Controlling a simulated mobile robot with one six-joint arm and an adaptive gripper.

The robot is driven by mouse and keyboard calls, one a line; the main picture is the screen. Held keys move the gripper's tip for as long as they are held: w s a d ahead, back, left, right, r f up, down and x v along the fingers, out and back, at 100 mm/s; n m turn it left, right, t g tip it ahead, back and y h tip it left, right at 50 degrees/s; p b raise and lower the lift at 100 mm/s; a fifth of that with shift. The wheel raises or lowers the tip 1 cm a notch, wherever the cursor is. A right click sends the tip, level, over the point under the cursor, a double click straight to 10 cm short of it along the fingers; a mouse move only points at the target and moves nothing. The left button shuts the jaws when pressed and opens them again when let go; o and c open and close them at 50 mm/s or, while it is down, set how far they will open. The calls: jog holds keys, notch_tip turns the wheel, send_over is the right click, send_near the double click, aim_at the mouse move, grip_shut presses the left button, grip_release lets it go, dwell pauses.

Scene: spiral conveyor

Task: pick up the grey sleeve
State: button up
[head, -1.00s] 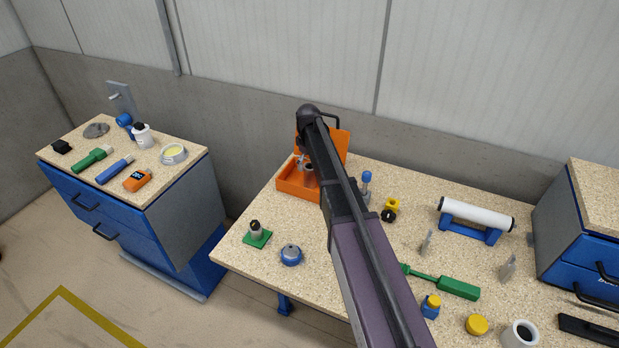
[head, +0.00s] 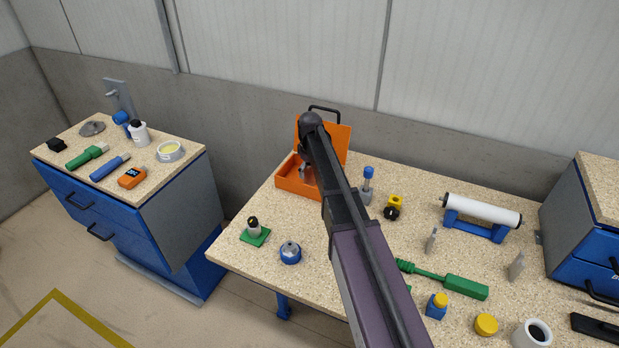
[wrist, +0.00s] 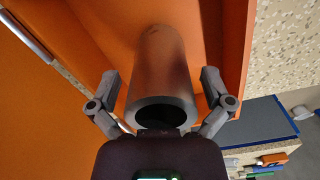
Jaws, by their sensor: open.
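The grey sleeve (wrist: 163,70) is a hollow cylinder inside the orange case (head: 290,186). In the wrist view its open round end faces me. My gripper (wrist: 161,84) is open, with one finger on each side of the sleeve. Small gaps show between the fingers and the sleeve, so it is not gripped. In the head view my gripper (head: 308,172) is down in the case, mostly hidden by my arm, and the sleeve cannot be made out there.
The case's raised lid (head: 338,142) stands behind my gripper. A blue-topped post (head: 368,174) and a yellow-and-black part (head: 393,207) stand to the right. A blue round part (head: 290,252) and a green-based part (head: 255,231) stand in front on the table (head: 235,262).

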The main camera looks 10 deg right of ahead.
jog(key=shift+f, duration=0.15)
dwell(0.5)
jog(key=shift+s, duration=0.1)
jog(key=c, duration=1.1)
